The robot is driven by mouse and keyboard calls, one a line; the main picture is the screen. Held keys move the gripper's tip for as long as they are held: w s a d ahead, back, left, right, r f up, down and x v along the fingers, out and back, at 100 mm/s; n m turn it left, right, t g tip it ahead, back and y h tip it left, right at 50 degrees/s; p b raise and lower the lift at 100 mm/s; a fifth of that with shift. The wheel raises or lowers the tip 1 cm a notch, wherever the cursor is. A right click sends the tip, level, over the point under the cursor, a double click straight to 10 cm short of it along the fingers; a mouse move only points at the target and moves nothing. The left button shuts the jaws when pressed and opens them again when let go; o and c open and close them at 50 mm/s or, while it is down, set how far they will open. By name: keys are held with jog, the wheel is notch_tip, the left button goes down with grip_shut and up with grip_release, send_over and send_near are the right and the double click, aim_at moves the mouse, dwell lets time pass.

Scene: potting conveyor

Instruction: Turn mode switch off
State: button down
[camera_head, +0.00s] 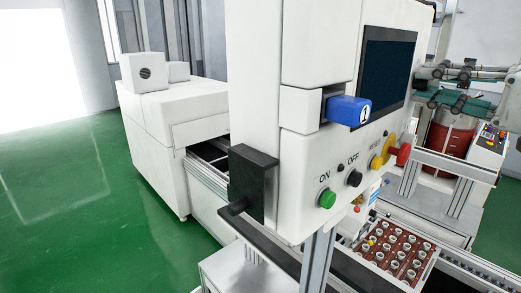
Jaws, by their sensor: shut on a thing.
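A white control cabinet (300,170) stands in the middle. Its panel has a green button (327,198) under the word ON and a black button or knob (354,178) under the word OFF. A small yellow control (376,162) and a red knob (403,154) on a yellow base sit further right. A black box (253,180) with a short black stub is on the cabinet's left side. I cannot tell which of these is the mode switch, or its position. My gripper is not visible.
A blue block (347,109) marked 1 sticks out below a dark screen (388,65). A tray (393,254) of several round parts lies below the panel at right. A conveyor frame runs underneath. Green floor (70,190) at left is clear.

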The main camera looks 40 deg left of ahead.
jog(key=shift+w, duration=0.1)
dwell(0.3)
jog(key=c, duration=1.4)
grip_release()
jog(key=shift+d, duration=0.1)
jog(key=s+d, duration=0.1)
jog(key=d, duration=1)
jog(key=shift+d, duration=0.4)
jog(key=shift+f, duration=0.1)
